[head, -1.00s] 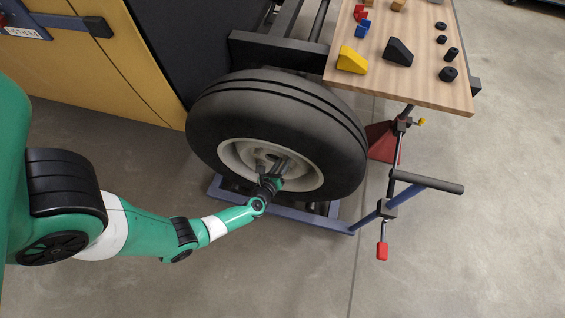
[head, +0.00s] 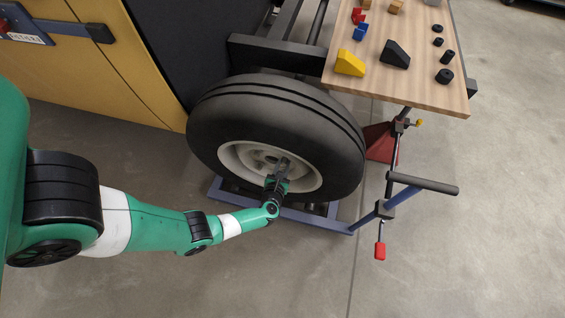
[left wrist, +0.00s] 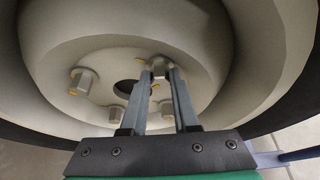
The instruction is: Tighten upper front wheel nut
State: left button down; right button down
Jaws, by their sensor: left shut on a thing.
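The wheel shows in the head view as a black tyre (head: 270,115) around a pale rim (head: 238,156). The left wrist view looks closely at its pale hub (left wrist: 120,55), which has a dark centre hole and several hex nuts with yellow marks. My left gripper (head: 281,168) reaches the hub from the front. In the left wrist view its two fingers (left wrist: 158,74) are shut on the wheel nut (left wrist: 159,66) highest in that picture. Another nut (left wrist: 83,82) sits to the left, and others lie lower, partly behind the fingers. My right gripper is not in view.
A stand with a dark handle (head: 425,184) and red-tipped crank (head: 380,251) is right of the wheel. A blue frame (head: 320,223) lies under the wheel. Floor in front is clear.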

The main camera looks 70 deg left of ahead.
pick_arm(q)
jog(key=m, duration=0.1)
jog(key=m+g+y+b, duration=0.1)
jog(key=shift+w+d+f+m, duration=0.15)
jog(key=shift+w+m, duration=0.05)
jog(key=shift+m, duration=0.1)
jog(key=m+g+y+b, duration=0.1)
jog(key=m+b, duration=0.1)
jog(key=m+y+b, duration=0.1)
jog(key=m+b, duration=0.1)
jog(key=shift+w+d+f+g+y, duration=0.1)
jog(key=shift+w+f+g+y, duration=0.05)
jog(key=shift+g+y, duration=0.2)
jog(key=shift+m, duration=0.7)
jog(key=shift+m+g+y, duration=0.25)
jog(key=shift+m, duration=0.15)
jog(key=c, duration=0.7)
grip_release()
jog(key=shift+d, duration=0.1)
